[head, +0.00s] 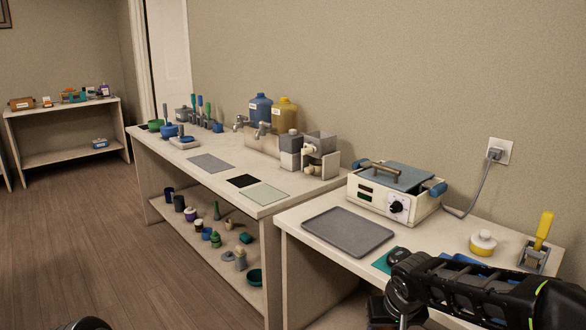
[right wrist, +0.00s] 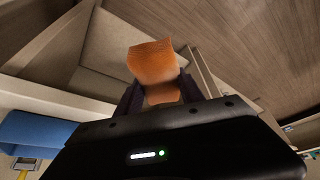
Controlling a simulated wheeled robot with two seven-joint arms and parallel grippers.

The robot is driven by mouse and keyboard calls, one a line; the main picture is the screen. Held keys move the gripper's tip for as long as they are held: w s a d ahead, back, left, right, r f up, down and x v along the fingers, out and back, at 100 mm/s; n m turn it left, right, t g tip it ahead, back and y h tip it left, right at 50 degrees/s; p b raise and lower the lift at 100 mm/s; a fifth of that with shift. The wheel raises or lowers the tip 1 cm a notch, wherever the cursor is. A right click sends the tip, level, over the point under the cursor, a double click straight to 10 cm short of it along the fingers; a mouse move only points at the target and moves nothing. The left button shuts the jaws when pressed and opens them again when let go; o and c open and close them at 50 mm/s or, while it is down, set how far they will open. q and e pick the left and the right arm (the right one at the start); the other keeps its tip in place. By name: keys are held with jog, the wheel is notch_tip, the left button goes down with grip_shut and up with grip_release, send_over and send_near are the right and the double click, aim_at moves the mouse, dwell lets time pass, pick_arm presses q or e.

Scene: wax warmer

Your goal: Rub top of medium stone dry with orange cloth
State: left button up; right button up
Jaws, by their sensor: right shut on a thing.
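My right gripper (right wrist: 161,92) is shut on an orange cloth (right wrist: 152,60), which sticks out beyond the dark fingertips in the right wrist view. In the head view my right arm reaches in from the lower right, beside the front of the near table (head: 292,226); the cloth does not show there. My left gripper is not in view; only a dark rounded part shows at the bottom left edge. I cannot make out the medium stone for certain in either view.
The near table holds a grey tray (head: 347,232), a wax warmer (head: 392,190), a yellow-banded white jar (head: 482,243) and a yellow-handled tool (head: 543,230). The long table carries mats, dispensers (head: 284,115) and, on its lower shelf (head: 168,228), several small items. Floor at left is clear.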

jog(key=shift+a, duration=0.25)
jog(key=s+f, duration=0.4)
jog(key=f, duration=0.1)
